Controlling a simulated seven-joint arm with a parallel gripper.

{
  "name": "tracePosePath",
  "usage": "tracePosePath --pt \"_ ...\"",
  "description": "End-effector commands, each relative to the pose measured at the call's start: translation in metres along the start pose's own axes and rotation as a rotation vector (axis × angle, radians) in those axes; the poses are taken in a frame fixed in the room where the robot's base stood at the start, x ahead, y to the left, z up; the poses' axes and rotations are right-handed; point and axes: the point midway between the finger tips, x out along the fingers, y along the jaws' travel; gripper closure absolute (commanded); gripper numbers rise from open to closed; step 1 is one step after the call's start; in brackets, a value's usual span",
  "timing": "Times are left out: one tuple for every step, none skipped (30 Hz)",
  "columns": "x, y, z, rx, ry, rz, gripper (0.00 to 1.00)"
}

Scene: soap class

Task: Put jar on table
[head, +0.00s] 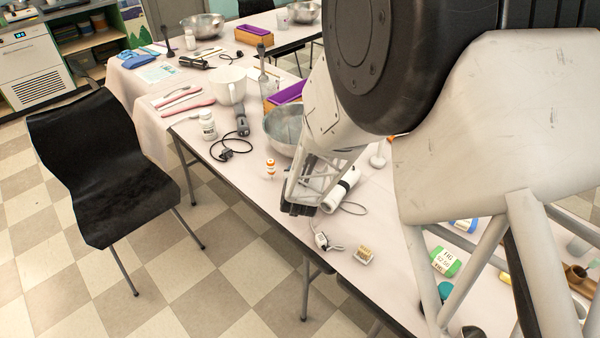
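A small white jar-like container (208,124) with a printed label stands upright near the left edge of the pale-covered table (240,172). I cannot tell for sure whether it is the task's jar. My gripper (298,209) points down at the table's near edge, to the right of and nearer than this container, and well apart from it. Its dark fingertips look close together, but the angle hides any gap and anything between them. My arm covers much of the table's right half.
A metal bowl (284,128) and a small orange-and-white bottle (270,168) are near my gripper. A small labelled block (364,254) is nearer. A black chair (98,165) stands left of the table.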

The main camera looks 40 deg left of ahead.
Motion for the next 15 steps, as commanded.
tracePosePath --pt "0.0 -0.0001 -0.0008 0.0 0.001 0.0 0.97" --pt "0.0 -0.0001 -0.0008 0.0 0.001 0.0 0.97" --pt "0.0 -0.0001 -0.0008 0.0 0.001 0.0 0.97" --pt "0.0 -0.0001 -0.0008 0.0 0.001 0.0 0.97" --pt "0.0 -0.0001 -0.0006 0.0 0.001 0.0 0.97" --pt "0.0002 -0.0001 -0.0001 0.0 0.001 0.0 0.97" --pt "0.0004 -0.0001 0.0004 0.0 0.001 0.0 0.97" --pt "0.0007 -0.0001 0.0011 0.0 0.001 0.0 0.97" --pt "0.0011 -0.0001 0.0019 0.0 0.001 0.0 0.97" --pt "0.0011 0.0 0.0026 0.0 0.0 0.0 0.46" --pt "0.001 0.0 0.0023 0.0 0.0 0.0 0.41" --pt "0.001 0.0 0.0023 0.0 0.0 0.0 0.35" --pt "0.001 -0.0001 0.0023 0.0 0.0 0.0 0.3" --pt "0.001 -0.0001 0.0024 0.0 0.0 0.0 0.26" --pt "0.001 -0.0001 0.0024 0.0 0.0 0.0 0.22"
